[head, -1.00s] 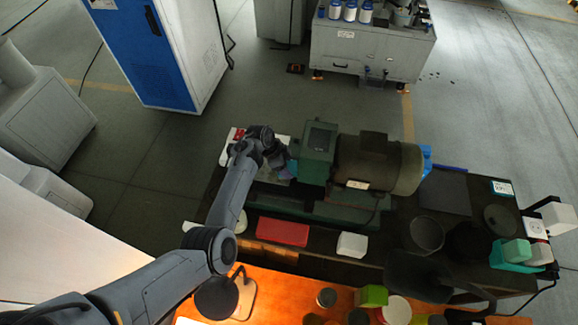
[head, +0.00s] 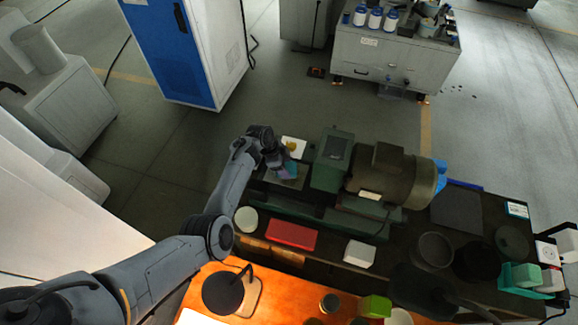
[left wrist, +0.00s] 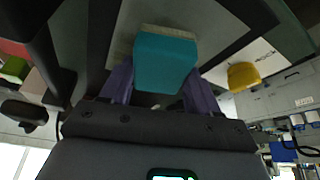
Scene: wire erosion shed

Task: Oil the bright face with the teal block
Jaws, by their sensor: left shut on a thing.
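My left gripper (head: 279,164) is at the left end of the green machine, over a pale grey plate (head: 284,184). In the left wrist view the gripper (left wrist: 160,90) has its purple fingers shut on a teal block (left wrist: 165,62). The block has a tan layer along its far edge and lies against or just above the plate's bright grey face (left wrist: 206,38); I cannot tell whether they touch. In the head view the block is mostly hidden by the gripper. My right gripper is not in view.
The green machine (head: 333,158) with its dark motor stands right beside the gripper. A yellow knob-like thing (left wrist: 243,76) sits on a white sheet near the plate. A red box (head: 291,235) and a white box (head: 359,253) lie along the bench's front.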

